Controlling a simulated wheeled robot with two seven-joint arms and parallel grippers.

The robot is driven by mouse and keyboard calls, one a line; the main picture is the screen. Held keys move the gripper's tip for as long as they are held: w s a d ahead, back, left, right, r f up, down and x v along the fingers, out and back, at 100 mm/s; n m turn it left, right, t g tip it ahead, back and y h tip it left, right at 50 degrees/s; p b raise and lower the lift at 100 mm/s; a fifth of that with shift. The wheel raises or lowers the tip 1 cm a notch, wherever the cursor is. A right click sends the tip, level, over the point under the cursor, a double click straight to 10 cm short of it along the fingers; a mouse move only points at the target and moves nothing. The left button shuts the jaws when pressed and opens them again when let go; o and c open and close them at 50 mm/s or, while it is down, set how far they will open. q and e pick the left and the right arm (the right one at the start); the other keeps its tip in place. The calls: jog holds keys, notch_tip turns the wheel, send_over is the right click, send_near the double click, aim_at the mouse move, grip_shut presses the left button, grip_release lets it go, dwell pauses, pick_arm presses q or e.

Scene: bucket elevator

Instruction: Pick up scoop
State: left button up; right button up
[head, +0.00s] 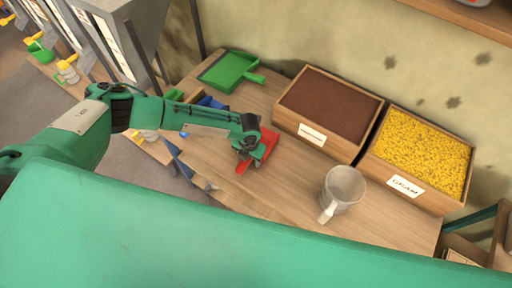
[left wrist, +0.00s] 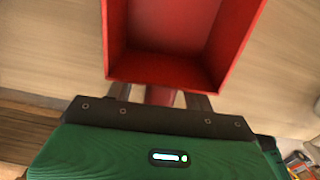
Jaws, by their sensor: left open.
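A red scoop (head: 264,147) lies on the wooden table, partly hidden by my left gripper (head: 246,153). In the left wrist view the open red tray of the scoop (left wrist: 172,66) fills the top middle. Its short red handle (left wrist: 160,95) runs back between the two dark fingers of my left gripper (left wrist: 162,100). The fingers are open, one on each side of the handle. I cannot tell whether they touch it. My right gripper is in neither view.
A wooden box of brown material (head: 318,142) and a box of yellow grains (head: 440,195) stand along the wall. A grey mug (head: 343,188) stands in front of them. A green dustpan-like scoop (head: 229,71) and a blue item (head: 211,102) lie farther left. The table front (head: 275,190) is clear.

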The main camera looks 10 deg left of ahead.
pick_arm(q)
grip_shut()
jog(key=shift+r, duration=0.1)
notch_tip(320, 180, up, 20)
jog(key=b, duration=0.5)
jog(key=c, duration=0.6)
grip_release()
grip_shut()
